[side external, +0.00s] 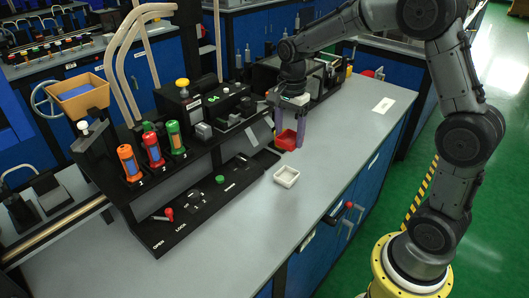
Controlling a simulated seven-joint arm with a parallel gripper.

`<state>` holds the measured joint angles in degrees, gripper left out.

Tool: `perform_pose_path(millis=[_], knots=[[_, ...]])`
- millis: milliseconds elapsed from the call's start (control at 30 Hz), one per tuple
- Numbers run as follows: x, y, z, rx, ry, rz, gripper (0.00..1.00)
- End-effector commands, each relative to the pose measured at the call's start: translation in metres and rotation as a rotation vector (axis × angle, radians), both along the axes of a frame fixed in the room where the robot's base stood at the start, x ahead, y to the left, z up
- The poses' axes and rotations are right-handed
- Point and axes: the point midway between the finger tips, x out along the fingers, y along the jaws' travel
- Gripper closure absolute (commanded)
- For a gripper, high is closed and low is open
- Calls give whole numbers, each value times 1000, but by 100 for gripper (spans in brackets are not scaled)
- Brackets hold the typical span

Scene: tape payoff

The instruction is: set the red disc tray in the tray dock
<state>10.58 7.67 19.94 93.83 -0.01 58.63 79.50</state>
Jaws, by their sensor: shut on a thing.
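The red disc tray (287,141) is a small open red box beside the right end of the black station's base. My gripper (290,130) points down with its purple fingers on either side of the tray, shut on it. The tray is at or just above the grey bench top; I cannot tell whether it touches. I cannot pick out the tray dock for certain among the black fixtures.
A white open tray (286,176) sits on the bench in front of the red one. The black station (185,150) holds orange, red and green canisters, with a low lever panel (205,205) in front. The bench top (345,125) to the right is mostly clear.

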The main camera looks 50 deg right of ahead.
Motion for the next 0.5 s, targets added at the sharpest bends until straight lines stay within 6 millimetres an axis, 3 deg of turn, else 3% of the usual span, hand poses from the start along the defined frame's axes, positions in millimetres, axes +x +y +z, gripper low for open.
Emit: perform_pose_path(millis=[233,500], knots=[[52,-9,-25,0,1,1,84],[86,-15,-68,0,1,1,84]])
